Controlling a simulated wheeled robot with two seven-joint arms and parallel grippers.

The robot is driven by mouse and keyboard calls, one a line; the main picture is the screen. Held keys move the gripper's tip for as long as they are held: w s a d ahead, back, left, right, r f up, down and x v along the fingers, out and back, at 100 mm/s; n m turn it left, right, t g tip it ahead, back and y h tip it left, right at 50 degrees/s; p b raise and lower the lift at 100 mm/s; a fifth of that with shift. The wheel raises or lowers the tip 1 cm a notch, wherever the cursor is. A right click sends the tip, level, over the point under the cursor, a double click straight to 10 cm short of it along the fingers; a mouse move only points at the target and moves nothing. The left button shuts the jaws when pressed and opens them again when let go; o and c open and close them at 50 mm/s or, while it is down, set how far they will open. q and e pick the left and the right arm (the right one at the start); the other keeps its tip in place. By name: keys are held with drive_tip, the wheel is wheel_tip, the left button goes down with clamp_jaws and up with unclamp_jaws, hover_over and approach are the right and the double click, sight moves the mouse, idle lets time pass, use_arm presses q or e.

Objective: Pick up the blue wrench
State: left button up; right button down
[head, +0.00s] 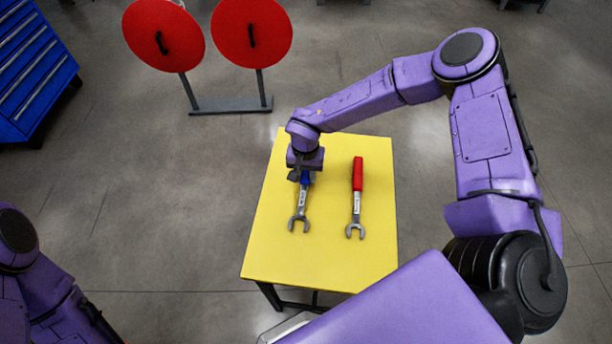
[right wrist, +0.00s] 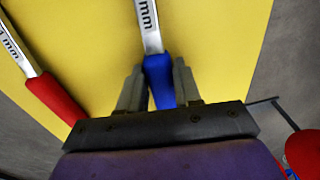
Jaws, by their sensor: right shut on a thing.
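The blue wrench (head: 301,204) has a blue handle and a grey open-ended head that points to the near side of the yellow table (head: 330,262). My right gripper (head: 304,175) is over its handle end. In the right wrist view the blue handle (right wrist: 160,82) lies between the two grey fingers of my right gripper (right wrist: 158,88), which is shut on it. Whether the wrench is clear of the table top, I cannot tell. The left arm shows at the lower left of the head view, but its gripper is out of view.
A red-handled wrench (head: 357,190) lies on the table to the right of the blue one. Two red discs (head: 252,45) on a grey stand (head: 231,106) are beyond the table. A blue drawer cabinet (head: 30,75) stands at the far left. Open floor surrounds the table.

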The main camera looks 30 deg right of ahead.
wheel_tip(320, 180, up, 3)
drive_tip(key=shift+w+f+b, duration=0.1)
drive_tip(key=shift+f+b, duration=0.05)
drive_tip(key=shift+b, duration=0.45)
drive_tip(key=s+a+r+b, duration=0.2)
drive_tip(key=s+a+r, duration=0.8)
